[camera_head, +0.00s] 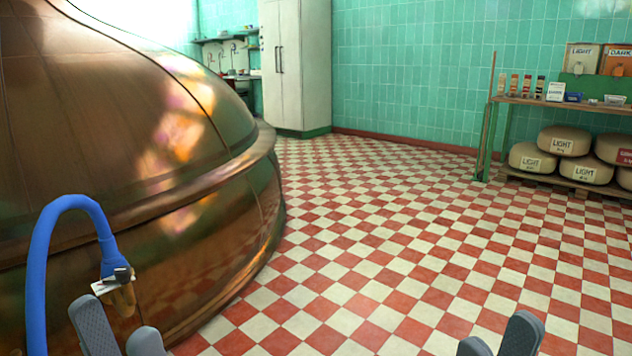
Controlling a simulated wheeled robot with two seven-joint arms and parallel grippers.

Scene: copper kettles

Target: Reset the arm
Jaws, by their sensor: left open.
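My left gripper (116,318) shows at the bottom left edge, its two grey fingers apart with nothing seen between them. It is in front of the big copper kettle (120,130) and just below the end of a blue hose (40,250). My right gripper (498,333) shows at the bottom edge, right of the middle. Its two grey fingertips are apart, with only floor seen between them. The rest of both arms is outside the picture.
The blue hose arches up and ends at a brass and black fitting (118,290) beside the kettle. A shelf (560,103) with jars, boxes and sacks marked LIGHT (565,140) stands at the right. A white cabinet (297,70) stands behind. The checkered floor (400,230) between is clear.

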